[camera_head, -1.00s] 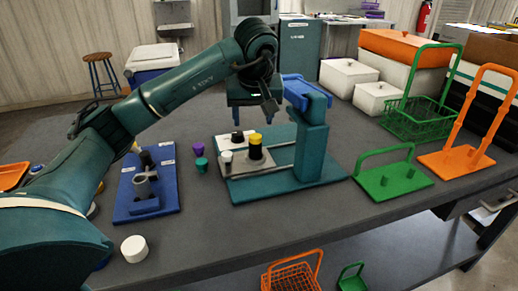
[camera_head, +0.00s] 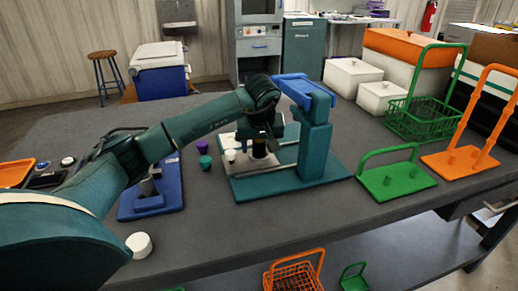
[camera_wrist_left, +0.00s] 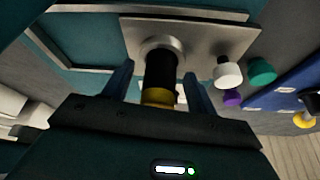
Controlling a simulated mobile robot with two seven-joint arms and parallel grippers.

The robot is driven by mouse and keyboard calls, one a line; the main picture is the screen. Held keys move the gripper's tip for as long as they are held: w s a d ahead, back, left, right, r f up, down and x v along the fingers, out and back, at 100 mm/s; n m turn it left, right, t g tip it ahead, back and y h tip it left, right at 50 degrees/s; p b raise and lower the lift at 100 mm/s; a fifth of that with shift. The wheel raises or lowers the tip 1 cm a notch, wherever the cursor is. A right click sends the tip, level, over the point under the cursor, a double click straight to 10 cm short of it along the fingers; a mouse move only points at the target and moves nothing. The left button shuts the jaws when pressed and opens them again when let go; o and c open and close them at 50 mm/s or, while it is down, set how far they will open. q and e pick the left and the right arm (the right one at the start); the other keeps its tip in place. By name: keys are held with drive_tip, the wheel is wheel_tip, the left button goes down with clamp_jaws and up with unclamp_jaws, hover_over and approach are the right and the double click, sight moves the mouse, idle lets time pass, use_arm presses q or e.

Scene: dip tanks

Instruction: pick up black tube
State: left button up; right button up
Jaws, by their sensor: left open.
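The black tube (camera_wrist_left: 160,72) with a yellow band stands upright in a metal socket on the grey plate (camera_wrist_left: 195,30) of the teal stand. In the head view, its lower part (camera_head: 259,163) shows below my left gripper (camera_head: 262,146), which hides its top. In the left wrist view, my left gripper (camera_wrist_left: 158,82) is open, with one finger on each side of the tube. I cannot tell whether the fingers touch it. My right gripper is not in view.
A teal post with a blue top (camera_head: 314,140) stands right of the gripper. White (camera_wrist_left: 227,75), green (camera_wrist_left: 262,71) and purple (camera_wrist_left: 232,98) caps are close by. A blue rack (camera_head: 166,196) is to the left. A green carrier (camera_head: 400,182) is on the right.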

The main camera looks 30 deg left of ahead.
use_arm(q)
drive_tip(key=c, duration=1.2)
drive_tip(key=shift+r, duration=0.15)
